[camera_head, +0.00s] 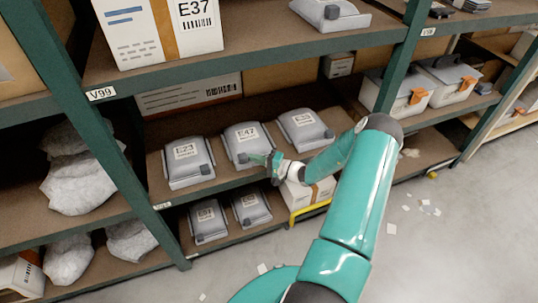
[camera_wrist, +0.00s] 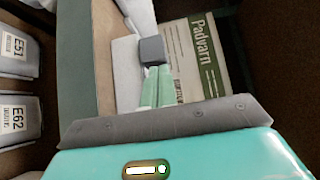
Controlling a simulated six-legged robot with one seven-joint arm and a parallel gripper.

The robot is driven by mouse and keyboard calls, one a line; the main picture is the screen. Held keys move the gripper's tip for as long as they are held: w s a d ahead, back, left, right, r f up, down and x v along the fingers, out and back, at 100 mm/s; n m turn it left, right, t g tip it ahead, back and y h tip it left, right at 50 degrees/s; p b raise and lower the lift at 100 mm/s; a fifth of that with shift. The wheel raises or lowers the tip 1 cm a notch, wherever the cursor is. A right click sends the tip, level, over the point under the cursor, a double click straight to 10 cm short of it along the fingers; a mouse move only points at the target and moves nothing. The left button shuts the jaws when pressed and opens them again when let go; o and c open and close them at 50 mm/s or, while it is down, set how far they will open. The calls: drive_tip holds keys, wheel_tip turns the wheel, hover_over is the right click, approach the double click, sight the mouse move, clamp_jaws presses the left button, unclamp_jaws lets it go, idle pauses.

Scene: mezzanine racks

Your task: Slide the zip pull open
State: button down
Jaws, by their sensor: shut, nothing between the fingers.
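A grey case labelled E47 (camera_head: 250,141) lies on the middle shelf, between similar cases E23 (camera_head: 187,161) and one at right (camera_head: 304,129). A small dark block (camera_head: 243,158), which looks like its zip pull, sits at its front edge, left of my fingers. In the wrist view a dark grey block (camera_wrist: 151,50) lies just beyond my fingertips; whether they touch it I cannot tell. My gripper (camera_head: 262,158) is shut and empty at the front of the E47 case. The wrist view also shows its green fingers (camera_wrist: 157,72) together.
Two grey cases (camera_head: 207,222) lie on the shelf below. A white carton marked Padvarn (camera_wrist: 200,55) is beside my fingers in the wrist view. A green rack post (camera_head: 120,150) stands at left. Floor at right (camera_head: 430,230) is mostly clear, with scattered paper scraps.

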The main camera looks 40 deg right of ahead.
drive_tip(key=shift+a, duration=0.1)
idle(0.3)
drive_tip(key=d, duration=0.1)
drive_tip(key=s+d, duration=0.1)
drive_tip(key=d, duration=0.1)
drive_tip(key=s+d, duration=0.1)
drive_tip(key=shift+d, duration=0.3)
drive_tip(key=v, duration=0.9)
drive_tip(key=s+a+r+n+g, duration=0.1)
drive_tip(key=a+r+n+g, duration=1)
drive_tip(key=a+r, duration=1.05)
drive_tip(key=s+a+r+n+h, duration=0.1)
drive_tip(key=s+a+r+h, duration=0.7)
drive_tip(key=s+a+r, duration=0.3)
drive_tip(key=shift+s+a+r+t+h, duration=0.2)
drive_tip(key=shift+s+r+t+h, duration=0.2)
drive_tip(key=shift+s+r, duration=2.05)
